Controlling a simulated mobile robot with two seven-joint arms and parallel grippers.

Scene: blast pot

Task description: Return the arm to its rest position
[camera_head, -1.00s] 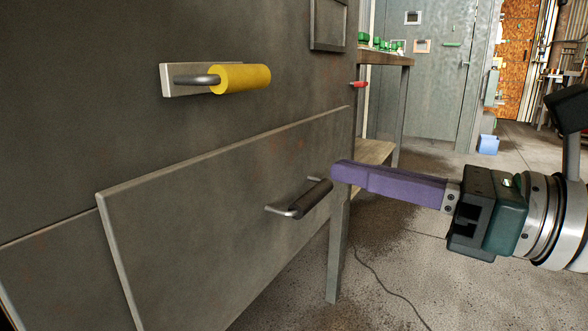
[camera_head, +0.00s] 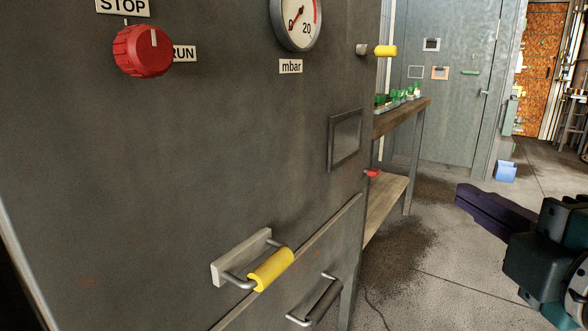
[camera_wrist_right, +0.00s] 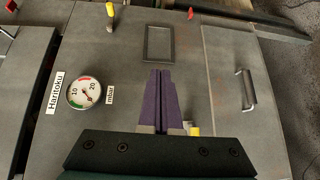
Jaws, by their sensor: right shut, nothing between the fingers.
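My right gripper (camera_head: 463,195) is at the right of the head view, with its purple fingers pointing left toward the grey cabinet (camera_head: 200,170). The fingers are together and empty, over the floor and apart from the cabinet in that view. In the right wrist view the purple fingers (camera_wrist_right: 160,75) lie side by side, with the cabinet front beyond them. Most of the right arm is outside the head view. My left gripper is not in view.
The cabinet carries a red knob (camera_head: 142,52), a gauge (camera_head: 296,22), a yellow-gripped handle (camera_head: 270,270) and a dark-gripped panel handle (camera_head: 323,301). A workbench (camera_head: 402,118) stands behind it. A blue bin (camera_head: 505,171) is on the open floor.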

